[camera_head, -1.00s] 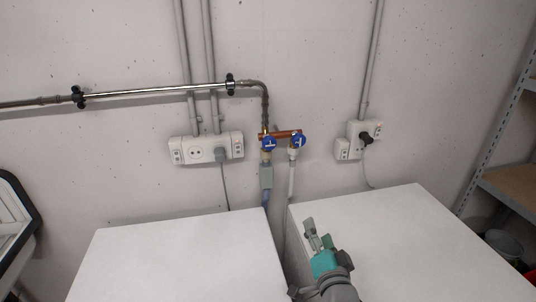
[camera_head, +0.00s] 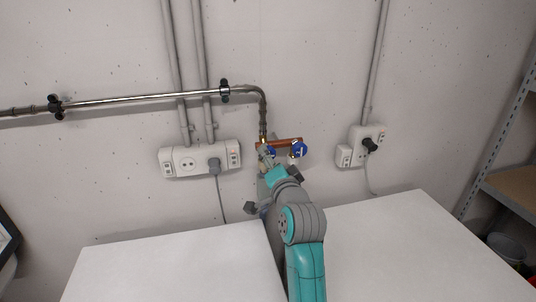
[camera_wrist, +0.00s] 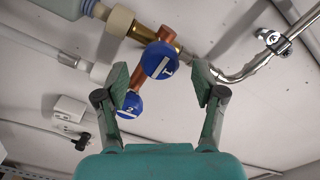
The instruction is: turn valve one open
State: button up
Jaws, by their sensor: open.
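Valve one has a round blue handle marked 1 (camera_wrist: 160,60), on a copper pipe in the wrist view. In the head view its blue handle (camera_head: 270,151) is the left one, partly hidden by my gripper (camera_head: 265,158). In the wrist view my gripper (camera_wrist: 159,80) is open and empty, its fingers to either side of handle 1 in the picture. The handle looks a little beyond the fingertips; I cannot tell the exact gap. A second blue handle, marked 2 (camera_wrist: 131,105), shows near the left finger; it is the right handle (camera_head: 299,149) in the head view.
A metal pipe (camera_head: 150,97) runs along the wall to the valves. A socket block (camera_head: 199,158) is left of them and another socket (camera_head: 361,146) is right. Two white machine tops, left (camera_head: 170,265) and right (camera_head: 420,250), lie below. A shelf (camera_head: 515,190) stands at the right.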

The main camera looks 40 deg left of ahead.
jog(key=shift+x, duration=1.8)
jog(key=shift+c, duration=0.3)
jog(key=c, duration=1.1)
